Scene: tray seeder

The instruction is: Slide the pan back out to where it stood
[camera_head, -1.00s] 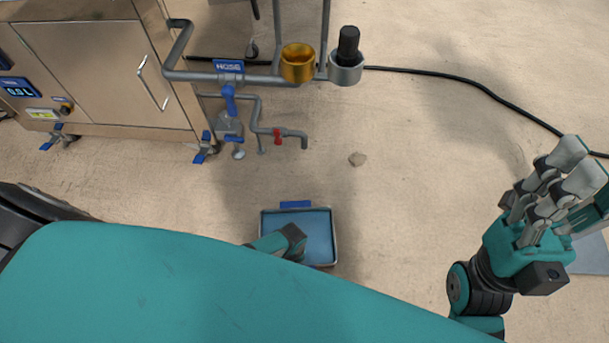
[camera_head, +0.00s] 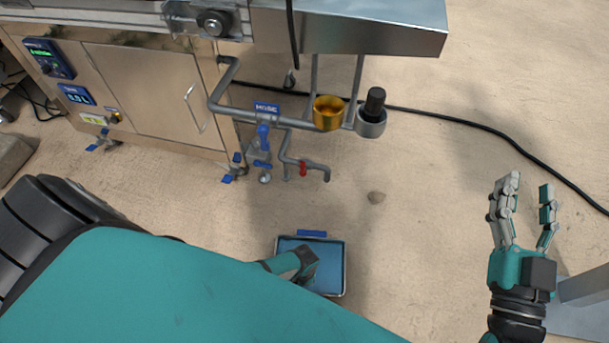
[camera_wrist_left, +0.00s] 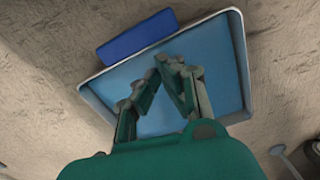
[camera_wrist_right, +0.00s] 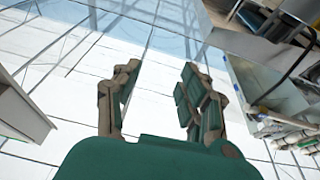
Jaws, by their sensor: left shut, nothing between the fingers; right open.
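The pan (camera_head: 331,268) is a shallow tray with a blue inside and a pale metal rim. It lies on the floor below the pipework, with a blue tab (camera_head: 312,233) on its far edge. My left gripper (camera_wrist_left: 168,62) is over the pan, shut and empty, its fingertips together near the tab side in the left wrist view. The pan's rim and tab (camera_wrist_left: 138,33) show around it there; I cannot tell whether the fingers touch the pan. In the head view my arm hides the pan's near left part. My right gripper (camera_head: 528,185) is open and empty, far right of the pan.
A steel cabinet (camera_head: 150,95) stands at the upper left. Pipes with a blue hose valve (camera_head: 263,135) and a red-handled tap (camera_head: 303,168) hang beyond the pan.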

